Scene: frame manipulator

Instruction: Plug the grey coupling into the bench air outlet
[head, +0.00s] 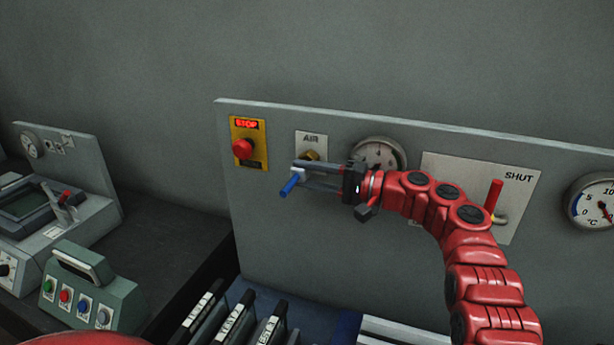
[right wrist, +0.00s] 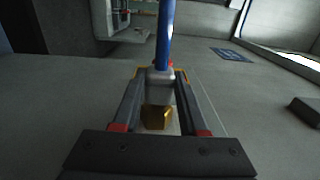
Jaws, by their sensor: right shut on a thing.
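My right gripper (head: 297,177) is shut on the grey coupling (head: 296,174), in front of the upright grey panel. A blue hose (head: 289,186) hangs from the coupling toward the lower left. The brass air outlet (head: 312,155) is on the panel under the AIR label, just behind and above the fingers. In the right wrist view the grey coupling (right wrist: 161,80) sits between the fingertips, with the blue hose (right wrist: 165,35) beyond it. The brass outlet (right wrist: 156,117) shows between the fingers, close to the coupling. I cannot tell whether they touch. My left gripper is out of view.
A red stop button (head: 243,148) on a yellow plate is left of the outlet. A gauge (head: 378,156) is behind my right wrist, and a red lever (head: 494,196) by the SHUT label is further right. Dark labelled items (head: 235,317) stand below. The panel's lower left is bare.

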